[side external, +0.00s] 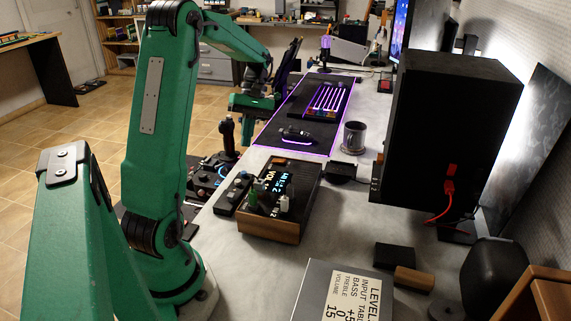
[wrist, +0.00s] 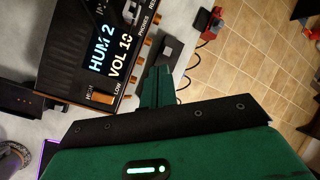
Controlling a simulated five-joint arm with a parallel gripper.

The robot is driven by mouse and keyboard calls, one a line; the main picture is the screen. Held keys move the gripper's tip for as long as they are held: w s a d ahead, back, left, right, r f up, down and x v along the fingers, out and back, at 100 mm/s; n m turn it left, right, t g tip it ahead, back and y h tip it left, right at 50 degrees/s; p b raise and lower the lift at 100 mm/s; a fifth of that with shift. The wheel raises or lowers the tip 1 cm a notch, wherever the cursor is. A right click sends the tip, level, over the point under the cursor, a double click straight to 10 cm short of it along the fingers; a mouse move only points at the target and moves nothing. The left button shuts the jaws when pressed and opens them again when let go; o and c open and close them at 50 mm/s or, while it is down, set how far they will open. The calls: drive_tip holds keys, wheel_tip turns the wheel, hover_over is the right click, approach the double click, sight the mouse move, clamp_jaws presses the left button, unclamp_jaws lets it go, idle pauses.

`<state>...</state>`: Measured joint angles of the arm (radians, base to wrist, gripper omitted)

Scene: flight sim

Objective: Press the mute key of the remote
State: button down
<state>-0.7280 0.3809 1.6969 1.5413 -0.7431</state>
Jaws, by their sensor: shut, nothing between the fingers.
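A slim dark box with small keys or knobs (side external: 233,193), which looks like the remote, lies at the left edge of the desk beside the amplifier in the side view. Its key labels are too small to read, so I cannot pick out the mute key. My gripper (wrist: 157,74) is shut and empty in the wrist view, with its green fingers together. In that view the fingertips show beside the amplifier's front, near a small grey-topped block (wrist: 172,50) I cannot identify for certain. In the side view my gripper is beyond the dark box, near the desk's left edge.
The amplifier (side external: 283,222) with a lit display stands on the desk (side external: 245,268). A joystick (side external: 227,135) rises left of the desk edge. A mouse (side external: 297,134), a keyboard (side external: 328,99) and a mug (side external: 354,137) are farther back. A large black speaker-like box (side external: 440,135) stands right.

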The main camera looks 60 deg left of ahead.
drive_tip(key=s+a+f+n+h, duration=0.2)
drive_tip(key=a+f+n, duration=0.1)
drive_tip(key=a, duration=0.1)
drive_tip(key=shift+a+f+g, duration=0.3)
drive_tip(key=shift+a+g, duration=0.1)
drive_tip(key=shift+f, duration=0.15)
drive_tip(key=shift+f, duration=4.25)
drive_tip(key=shift+d+f, duration=0.1)
drive_tip(key=shift+f, duration=0.75)
drive_tip(key=shift+r, duration=0.85)
drive_tip(key=shift+r, duration=0.1)
idle(0.3)
drive_tip(key=shift+r, duration=2.45)
